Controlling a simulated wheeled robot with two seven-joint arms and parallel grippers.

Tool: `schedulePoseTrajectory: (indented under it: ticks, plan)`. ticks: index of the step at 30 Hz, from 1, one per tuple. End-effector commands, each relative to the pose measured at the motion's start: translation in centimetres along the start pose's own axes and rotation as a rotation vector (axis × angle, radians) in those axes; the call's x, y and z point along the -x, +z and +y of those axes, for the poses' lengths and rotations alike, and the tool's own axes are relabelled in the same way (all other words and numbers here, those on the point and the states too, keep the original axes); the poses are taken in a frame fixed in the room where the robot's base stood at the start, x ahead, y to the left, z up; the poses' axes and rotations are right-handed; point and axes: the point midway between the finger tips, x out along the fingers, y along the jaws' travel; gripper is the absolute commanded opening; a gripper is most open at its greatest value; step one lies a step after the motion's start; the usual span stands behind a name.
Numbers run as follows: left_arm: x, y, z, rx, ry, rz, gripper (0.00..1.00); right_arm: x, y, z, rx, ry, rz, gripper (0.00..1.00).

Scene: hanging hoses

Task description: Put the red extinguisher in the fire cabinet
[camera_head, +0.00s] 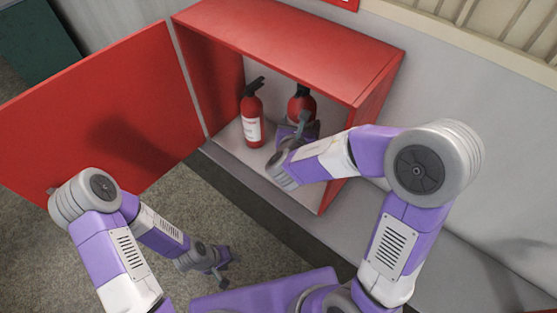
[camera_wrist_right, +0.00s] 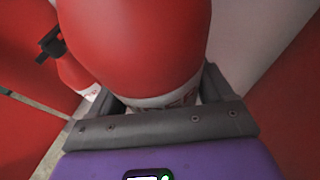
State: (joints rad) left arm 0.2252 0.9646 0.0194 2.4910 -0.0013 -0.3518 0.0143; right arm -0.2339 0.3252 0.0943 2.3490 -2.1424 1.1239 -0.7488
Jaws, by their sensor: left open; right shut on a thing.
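The fire cabinet (camera_head: 290,45) is red outside and pale on its floor, with its door (camera_head: 95,115) swung wide open to the left. My right gripper (camera_head: 301,124) reaches inside and is shut on a red extinguisher (camera_head: 307,103) in the cabinet's right part. This extinguisher fills the right wrist view (camera_wrist_right: 140,45), between the two grey fingers (camera_wrist_right: 165,100). My arm hides its lower part in the head view, so I cannot tell if it touches the floor. My left gripper (camera_head: 221,272) is open and empty, low over the ground outside.
A second red extinguisher (camera_head: 251,118) with a white label stands upright inside, left of the held one. It also shows at the left of the right wrist view (camera_wrist_right: 78,76). A pale ledge (camera_head: 295,215) runs below the cabinet. The speckled floor (camera_head: 170,275) looks clear.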

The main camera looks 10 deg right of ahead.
Motion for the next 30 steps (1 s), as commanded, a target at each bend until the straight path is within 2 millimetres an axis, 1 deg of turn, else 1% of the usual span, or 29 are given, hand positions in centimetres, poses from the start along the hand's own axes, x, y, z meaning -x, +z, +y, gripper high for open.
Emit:
schedulePoseTrajectory:
  ticks: [1, 6, 9, 13, 17, 19, 27, 30]
  plan:
    - [-1.6, -0.1, -0.6, 0.0, 0.0, 0.0, 0.43, -0.7, -0.6, 0.2, -0.012, -0.014, -0.011, 0.0]
    - [-4.2, -0.2, -1.6, 0.0, 0.0, 0.0, 0.43, -1.9, -1.6, 0.4, -0.036, -0.064, -0.002, 0.0]
    - [-5.5, -0.3, -2.0, 0.0, 0.0, 0.001, 0.43, -2.5, -2.0, 0.5, -0.048, -0.085, 0.005, 0.0]
    - [-6.5, -0.3, -2.4, -0.001, 0.0, 0.001, 0.43, -2.9, -2.4, 0.6, -0.059, -0.106, 0.015, 0.0]
    - [-7.1, -0.3, -2.6, -0.001, 0.0, 0.001, 0.43, -3.1, -2.5, 0.7, -0.066, -0.116, 0.022, 0.0]
    - [-7.3, -0.4, -2.7, -0.001, 0.0, 0.001, 0.43, -3.2, -3.0, 0.7, -0.066, -0.119, 0.025, 0.0]
    - [-8.8, -0.4, -3.2, -0.001, 0.0, 0.001, 0.43, -4.8, -7.0, 0.7, -0.063, -0.122, 0.028, 0.0]
    - [-9.1, -0.4, -3.4, -0.001, 0.0, 0.001, 0.43, -5.2, -7.9, 0.8, -0.065, -0.121, 0.026, 0.0]
